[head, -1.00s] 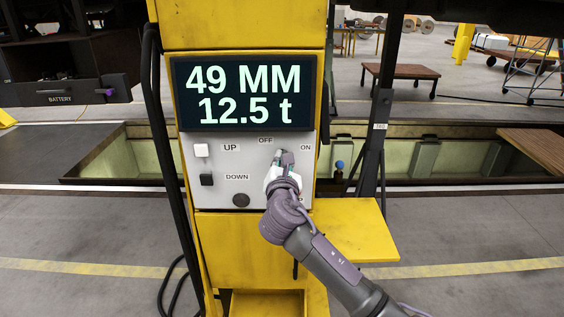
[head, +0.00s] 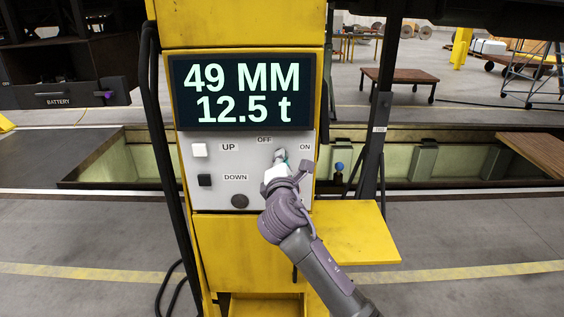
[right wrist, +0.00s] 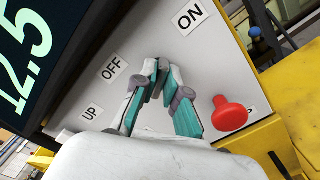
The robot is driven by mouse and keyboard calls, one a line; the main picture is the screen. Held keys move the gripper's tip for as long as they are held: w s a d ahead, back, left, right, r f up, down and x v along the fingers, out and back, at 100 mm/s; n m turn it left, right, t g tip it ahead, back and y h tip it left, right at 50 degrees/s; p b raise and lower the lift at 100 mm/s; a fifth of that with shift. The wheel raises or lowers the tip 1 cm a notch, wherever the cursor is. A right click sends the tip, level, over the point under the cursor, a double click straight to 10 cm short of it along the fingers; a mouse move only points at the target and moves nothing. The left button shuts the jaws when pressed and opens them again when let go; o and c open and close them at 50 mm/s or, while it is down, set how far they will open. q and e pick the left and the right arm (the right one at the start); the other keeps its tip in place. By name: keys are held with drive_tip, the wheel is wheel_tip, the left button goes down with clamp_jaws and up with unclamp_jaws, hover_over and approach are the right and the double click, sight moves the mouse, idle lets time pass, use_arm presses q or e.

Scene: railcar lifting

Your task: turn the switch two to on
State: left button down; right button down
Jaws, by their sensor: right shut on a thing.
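The light grey control panel (head: 220,192) is on the front of the yellow column, below a display reading 49 MM and 12.5 t. The OFF label (head: 264,140) and the ON label (head: 305,147) mark the rotary switch position. My right gripper (head: 280,156) is at the panel between these labels. In the right wrist view its fingertips (right wrist: 158,78) are shut together on the switch, which they mostly hide. The OFF label (right wrist: 115,68) is left of the fingers and the ON label (right wrist: 189,17) is above right. The switch's exact angle cannot be told. My left gripper is not in view.
A white button (head: 200,150) by UP and a black button (head: 205,180) by DOWN are at the panel's left. A yellow shelf (head: 355,232) juts out below right.

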idle(0.4)
drive_tip(key=c, duration=1.2)
unclamp_jaws()
drive_tip(key=shift+s, duration=0.1)
drive_tip(key=s, duration=1.2)
drive_tip(key=shift+w, duration=0.1)
